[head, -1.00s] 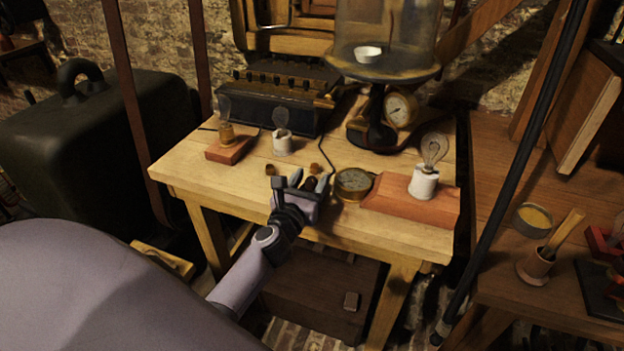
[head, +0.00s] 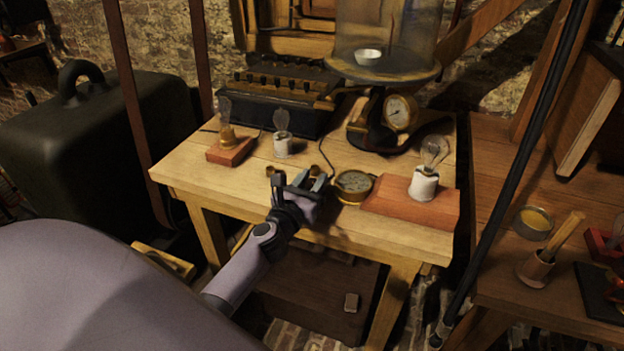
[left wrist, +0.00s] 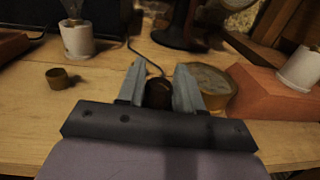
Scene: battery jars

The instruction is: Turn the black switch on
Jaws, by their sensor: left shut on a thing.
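The black switch (left wrist: 158,93) shows in the left wrist view as a small dark round knob between my fingers, with a dark wire running back from it. My left gripper (left wrist: 158,88) is shut on it, one finger on each side. In the head view my left gripper (head: 302,182) is low over the front of the wooden table and hides most of the switch. Its on or off position cannot be made out. My right gripper is not in view.
A brass gauge (head: 353,186) sits close right of my gripper. A bulb in a white socket (head: 424,185) stands on a red-brown block (head: 395,204). Another bulb socket (head: 283,146) and a glass-domed stand (head: 380,70) are behind.

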